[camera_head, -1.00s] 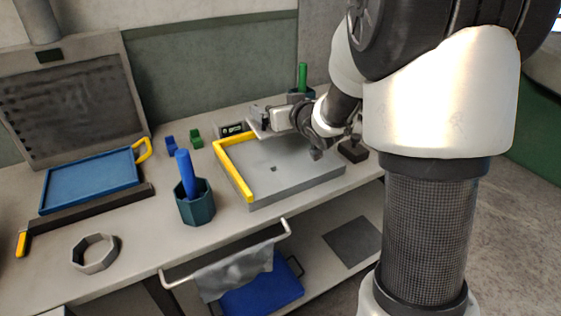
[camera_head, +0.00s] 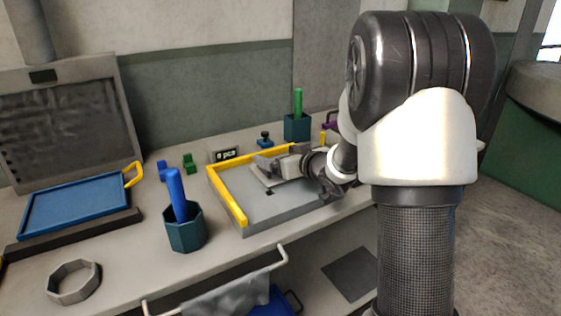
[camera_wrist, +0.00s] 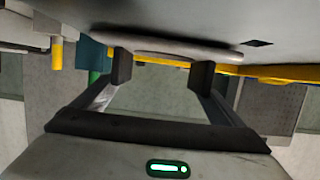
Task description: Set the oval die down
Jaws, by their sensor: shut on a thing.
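In the wrist view a thin, pale grey, rounded piece (camera_wrist: 180,47), which looks like the oval die, lies between my two dark fingertips. My gripper (camera_wrist: 162,70) is shut on it. In the head view my gripper (camera_head: 264,166) is low over the back part of a grey bed (camera_head: 240,192) with a yellow L-shaped fence. A pale edge shows under the jaws, but the die's outline is mostly hidden there. I cannot tell whether the die touches the bed. A small dark square (camera_head: 269,192) on the bed is in front of the gripper.
A teal cup with a blue stick (camera_head: 185,235) stands left of the bed. A teal holder with a green stick (camera_head: 298,128) and a dark blue knobbed piece (camera_head: 265,140) are behind. The bed's front is clear.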

